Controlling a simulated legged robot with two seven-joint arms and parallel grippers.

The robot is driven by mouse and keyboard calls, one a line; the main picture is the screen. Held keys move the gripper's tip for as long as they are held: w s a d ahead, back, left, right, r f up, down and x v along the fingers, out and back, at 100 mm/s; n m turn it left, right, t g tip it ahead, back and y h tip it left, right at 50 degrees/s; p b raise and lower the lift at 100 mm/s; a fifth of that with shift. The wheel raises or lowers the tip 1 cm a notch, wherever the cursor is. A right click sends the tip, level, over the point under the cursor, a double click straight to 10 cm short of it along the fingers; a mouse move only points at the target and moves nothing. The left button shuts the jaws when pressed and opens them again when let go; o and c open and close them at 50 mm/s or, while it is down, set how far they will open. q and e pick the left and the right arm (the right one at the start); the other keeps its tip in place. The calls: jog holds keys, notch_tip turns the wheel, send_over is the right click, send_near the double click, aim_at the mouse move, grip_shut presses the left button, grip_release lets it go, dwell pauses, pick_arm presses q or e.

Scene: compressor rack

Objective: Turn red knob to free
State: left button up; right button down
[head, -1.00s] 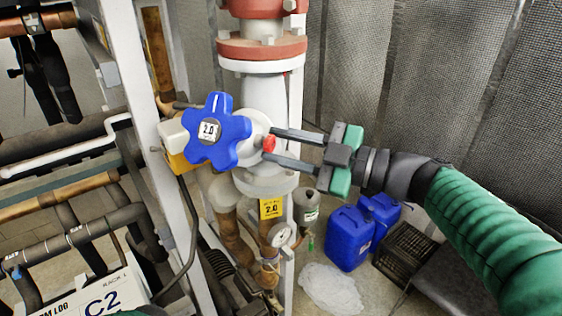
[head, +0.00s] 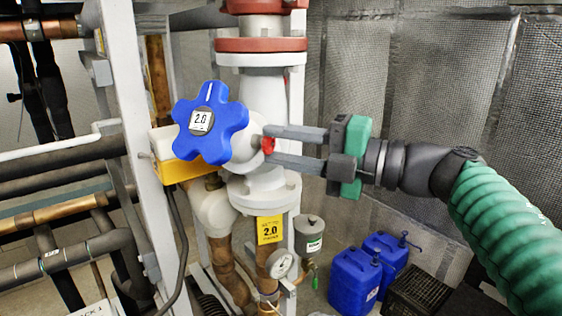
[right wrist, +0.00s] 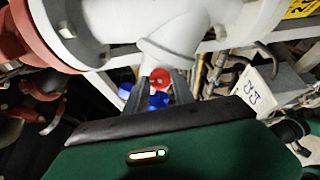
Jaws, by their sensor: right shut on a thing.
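A small red knob (head: 268,146) sits on the right side of the white valve body (head: 247,143), behind a large blue star-shaped handwheel (head: 209,121) marked 2.0. My right gripper (head: 269,144) reaches in from the right, its two grey fingers above and below the red knob, shut on it. In the right wrist view the red knob (right wrist: 160,77) shows between the fingertips (right wrist: 161,84), with blue handwheel parts behind it. The knob is partly covered by the fingers, and its setting cannot be read. My left gripper is not in view.
A yellow 2.0 tag (head: 270,230), a pressure gauge (head: 279,264) and a grey canister (head: 309,236) are below the valve. A white rack post (head: 130,110) and pipes stand at left. Blue jugs (head: 354,281) stand on the floor at lower right, before a mesh wall (head: 430,90).

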jog(key=shift+f+n+b, duration=0.4)
jog(key=shift+n+b, duration=0.2)
jog(key=shift+n, duration=0.2)
jog(key=c, duration=1.4)
grip_release()
jog(key=o, duration=0.3)
jog(key=shift+d+r, duration=0.1)
jog(key=shift+r, duration=0.05)
jog(key=shift+o, duration=0.2)
jog(key=shift+r, duration=0.1)
jog(key=shift+d, duration=0.1)
